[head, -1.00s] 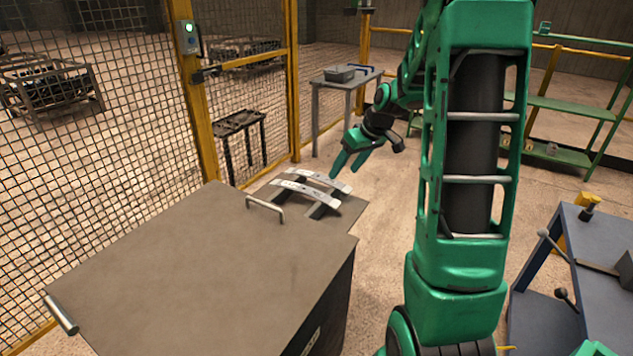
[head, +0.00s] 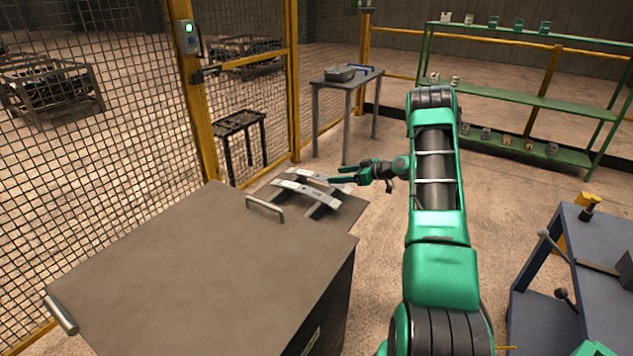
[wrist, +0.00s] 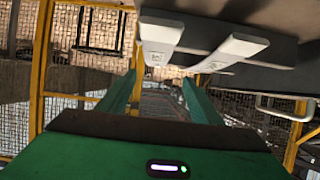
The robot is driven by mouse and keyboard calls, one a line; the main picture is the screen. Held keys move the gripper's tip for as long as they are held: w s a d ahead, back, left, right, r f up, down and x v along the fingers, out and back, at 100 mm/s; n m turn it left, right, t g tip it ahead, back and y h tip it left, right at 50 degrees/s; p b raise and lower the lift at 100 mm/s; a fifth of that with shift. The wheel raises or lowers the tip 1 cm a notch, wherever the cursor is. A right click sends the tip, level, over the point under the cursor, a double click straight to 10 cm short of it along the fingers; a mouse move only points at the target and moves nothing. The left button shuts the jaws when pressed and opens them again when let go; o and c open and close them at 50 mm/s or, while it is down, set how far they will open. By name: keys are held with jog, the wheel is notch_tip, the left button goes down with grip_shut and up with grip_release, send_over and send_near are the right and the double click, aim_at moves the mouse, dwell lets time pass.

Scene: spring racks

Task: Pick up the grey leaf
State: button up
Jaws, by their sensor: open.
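Two pale grey, slightly arched leaves lie side by side on dark supports at the far end of the brown bench; the near leaf (head: 297,188) and the far leaf (head: 318,177) look alike in colour. My gripper (head: 336,174) is open and empty, its green fingers pointing left, close to the right end of the far leaf. In the wrist view both fingers (wrist: 158,90) are spread with nothing between them. There one leaf (wrist: 160,35) and the other leaf (wrist: 235,48) appear above and beyond the fingers, apart from them.
The brown bench (head: 200,265) with metal handles fills the near left. A mesh fence (head: 110,130) stands along the left. A grey table with a tray (head: 340,74) and a green shelf (head: 530,100) stand behind. A blue workbench (head: 600,240) is at right.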

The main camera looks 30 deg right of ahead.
aim_at(320, 176)
jog(key=shift+w+f, duration=0.2)
jog(key=shift+f, duration=0.15)
jog(key=x, duration=0.5)
jog(key=shift+d+x, duration=0.2)
jog(key=shift+x, duration=1.15)
jog(key=shift+d+x, duration=0.15)
jog(key=shift+x, duration=1.2)
jog(key=shift+w, duration=0.15)
jog(key=c, duration=1.5)
grip_shut()
jog(key=shift+r, duration=0.15)
